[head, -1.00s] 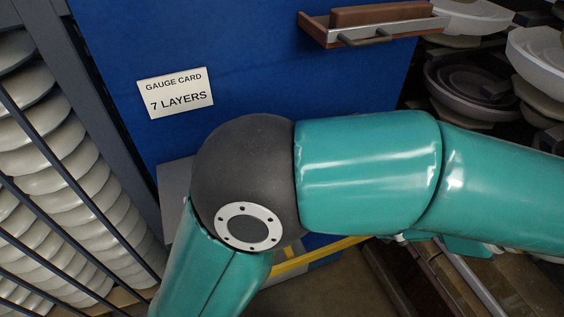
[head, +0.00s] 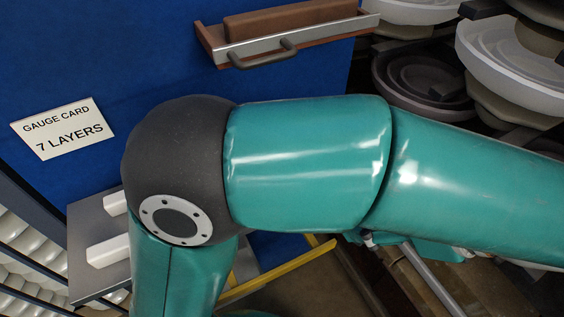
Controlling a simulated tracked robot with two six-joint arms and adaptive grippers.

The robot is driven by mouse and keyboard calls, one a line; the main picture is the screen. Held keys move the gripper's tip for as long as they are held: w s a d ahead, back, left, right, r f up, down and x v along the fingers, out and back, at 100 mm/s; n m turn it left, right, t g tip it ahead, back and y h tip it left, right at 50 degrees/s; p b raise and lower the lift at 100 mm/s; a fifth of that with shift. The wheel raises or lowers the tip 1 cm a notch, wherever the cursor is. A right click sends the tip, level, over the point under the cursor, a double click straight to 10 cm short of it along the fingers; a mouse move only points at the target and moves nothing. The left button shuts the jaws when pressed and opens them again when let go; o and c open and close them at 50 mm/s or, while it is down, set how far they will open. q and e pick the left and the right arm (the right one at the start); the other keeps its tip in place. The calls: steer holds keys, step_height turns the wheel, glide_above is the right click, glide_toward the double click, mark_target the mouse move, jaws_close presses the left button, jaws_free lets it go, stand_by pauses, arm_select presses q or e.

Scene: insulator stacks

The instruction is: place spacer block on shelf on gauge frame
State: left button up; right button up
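A blue panel (head: 60,60) carries a white card (head: 64,130) reading "GAUGE CARD 7 LAYERS". At the panel's lower left, a grey shelf (head: 88,217) bears two white bars; one bar (head: 108,250) lies nearer and another (head: 115,203) behind it, both partly hidden by my arm. A brown block (head: 290,19) lies in a shallow brown tray (head: 215,42) with a metal front and handle at the top. I cannot tell which piece is the spacer block. My teal arm crosses the middle from the right; neither gripper shows.
White and grey ribbed insulator discs (head: 520,65) are stacked at the upper right. Pale discs (head: 30,240) stand behind dark bars at the lower left. A yellow rail (head: 285,270) runs low behind my arm. My arm hides much of the centre.

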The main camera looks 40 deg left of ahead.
arm_select(q)
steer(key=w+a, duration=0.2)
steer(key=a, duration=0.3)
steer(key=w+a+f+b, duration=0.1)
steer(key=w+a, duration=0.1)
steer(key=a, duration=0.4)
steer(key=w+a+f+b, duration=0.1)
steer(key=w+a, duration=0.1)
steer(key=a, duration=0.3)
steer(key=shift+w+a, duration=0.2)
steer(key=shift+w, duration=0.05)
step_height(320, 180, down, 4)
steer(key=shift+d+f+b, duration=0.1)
steer(key=shift+b, duration=0.35)
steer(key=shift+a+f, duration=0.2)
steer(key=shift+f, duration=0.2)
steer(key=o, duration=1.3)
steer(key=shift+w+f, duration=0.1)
